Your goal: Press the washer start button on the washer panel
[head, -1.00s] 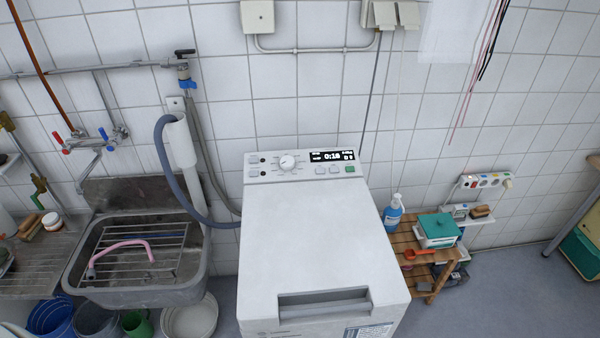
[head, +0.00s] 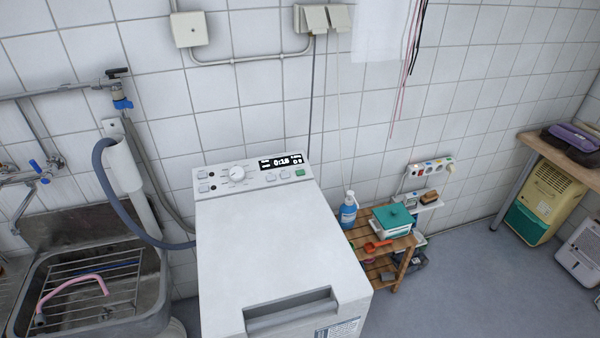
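The white top-loading washer (head: 270,245) stands against the tiled wall in the middle of the head view, its lid shut. Its panel (head: 212,181) runs along the back edge of the top. On it are a round dial (head: 237,173), small buttons at the left, and a lit dark display (head: 281,161) that seems to read 0:18. Below the display are two pale buttons and a green button (head: 300,172) at the right end. Any label on the green button is too small to read. Neither of my grippers is in view.
A metal sink (head: 95,290) with a pink hose stands left of the washer. A grey drain hose (head: 112,195) bends close to its left side. A wooden shelf (head: 372,225) with a blue bottle (head: 348,211) stands at the right. Open grey floor (head: 470,290) lies further right.

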